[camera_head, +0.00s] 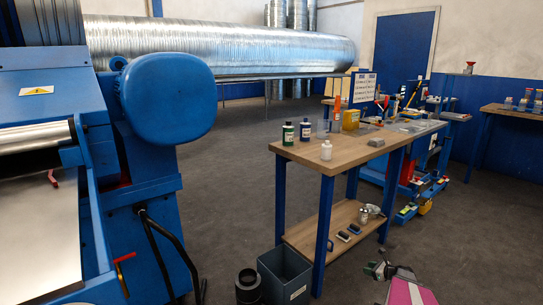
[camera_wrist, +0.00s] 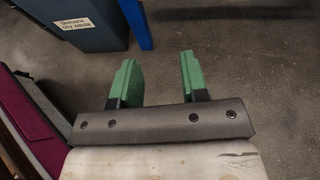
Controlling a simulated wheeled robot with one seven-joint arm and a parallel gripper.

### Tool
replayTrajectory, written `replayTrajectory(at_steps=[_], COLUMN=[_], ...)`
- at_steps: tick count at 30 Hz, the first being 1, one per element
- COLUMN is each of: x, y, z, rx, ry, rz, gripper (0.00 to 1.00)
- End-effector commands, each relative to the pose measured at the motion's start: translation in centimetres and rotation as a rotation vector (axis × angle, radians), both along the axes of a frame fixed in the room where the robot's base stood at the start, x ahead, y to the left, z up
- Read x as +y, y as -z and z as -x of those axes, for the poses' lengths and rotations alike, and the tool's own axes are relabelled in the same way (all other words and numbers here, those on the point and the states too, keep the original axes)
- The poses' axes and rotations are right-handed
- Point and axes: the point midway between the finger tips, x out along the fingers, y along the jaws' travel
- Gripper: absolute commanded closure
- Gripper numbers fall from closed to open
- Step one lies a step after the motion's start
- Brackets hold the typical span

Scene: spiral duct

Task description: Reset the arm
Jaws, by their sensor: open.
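My gripper (camera_wrist: 158,78) shows in the wrist view with its two green fingers apart and nothing between them. Grey floor lies beyond the fingertips. In the head view, part of my arm (camera_head: 408,288) shows at the bottom right, low in front of the workbench. The gripper's fingers are hard to make out there.
A wooden-topped workbench (camera_head: 343,149) with blue legs carries bottles and boxes. A waste bin (camera_head: 284,273) stands by its front leg; it also shows in the wrist view (camera_wrist: 85,25). A blue machine (camera_head: 150,200) fills the left. Open floor (camera_head: 230,180) lies between them.

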Motion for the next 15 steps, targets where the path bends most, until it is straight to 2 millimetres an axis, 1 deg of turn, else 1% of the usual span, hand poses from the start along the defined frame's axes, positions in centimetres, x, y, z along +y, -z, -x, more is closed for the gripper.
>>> replayTrajectory(at_steps=[8, 11, 14, 15], x=[5.0, 7.4, 10.2, 11.5], y=[-2.5, -3.7, -5.1, -5.9], z=[0.9, 1.6, 2.5, 3.0], rx=[-0.028, -0.045, -0.068, -0.082], ry=[-0.178, -0.272, -0.388, -0.445], rz=[0.155, 0.233, 0.327, 0.373], gripper=[0.59, 0.59, 0.59, 0.59])
